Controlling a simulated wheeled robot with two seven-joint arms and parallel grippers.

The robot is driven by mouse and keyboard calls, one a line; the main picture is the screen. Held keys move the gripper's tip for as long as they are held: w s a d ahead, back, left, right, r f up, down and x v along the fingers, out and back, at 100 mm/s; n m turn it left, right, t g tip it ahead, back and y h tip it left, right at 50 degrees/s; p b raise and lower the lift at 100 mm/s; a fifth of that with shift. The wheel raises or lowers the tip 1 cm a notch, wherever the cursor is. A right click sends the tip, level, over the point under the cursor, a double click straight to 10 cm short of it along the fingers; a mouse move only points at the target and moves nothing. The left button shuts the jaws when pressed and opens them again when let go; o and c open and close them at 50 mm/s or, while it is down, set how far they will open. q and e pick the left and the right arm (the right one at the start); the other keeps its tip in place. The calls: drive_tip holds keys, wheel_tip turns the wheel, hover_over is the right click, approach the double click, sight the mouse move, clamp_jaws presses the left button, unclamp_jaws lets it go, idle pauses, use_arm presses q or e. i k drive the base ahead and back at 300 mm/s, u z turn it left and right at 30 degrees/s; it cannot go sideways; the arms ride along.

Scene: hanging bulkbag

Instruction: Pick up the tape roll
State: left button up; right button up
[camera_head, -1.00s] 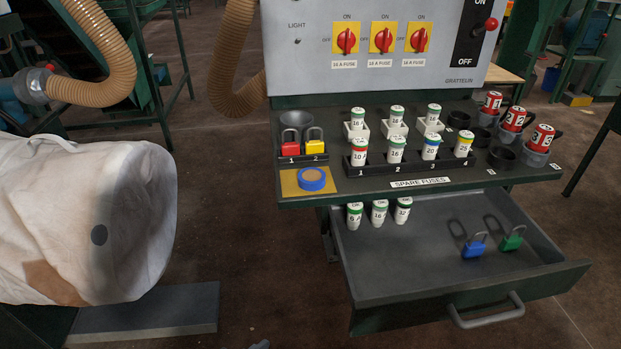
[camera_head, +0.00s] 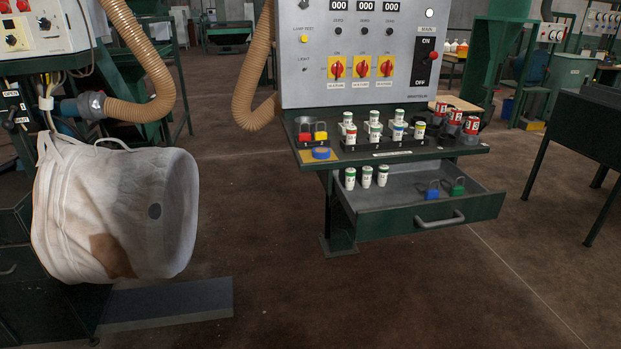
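The blue tape roll (camera_head: 321,153) lies flat on a yellowish square at the left front of the shelf (camera_head: 465,150) under the control panel. It sits just in front of the red padlock (camera_head: 305,138) and the yellow padlock (camera_head: 321,136). Nothing covers it, though it looks small from here. Neither of my grippers shows in the head view.
An open drawer (camera_head: 428,217) juts out below the shelf, holding white fuses, a blue padlock (camera_head: 432,190) and a green padlock (camera_head: 457,187). A white bulk bag (camera_head: 120,215) hangs at left. A dark bench (camera_head: 590,125) stands at right. The middle floor is clear.

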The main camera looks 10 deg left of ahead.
sight(321, 153)
drive_tip(key=u, duration=0.65)
drive_tip(key=i, duration=0.5)
drive_tip(key=u, duration=0.4)
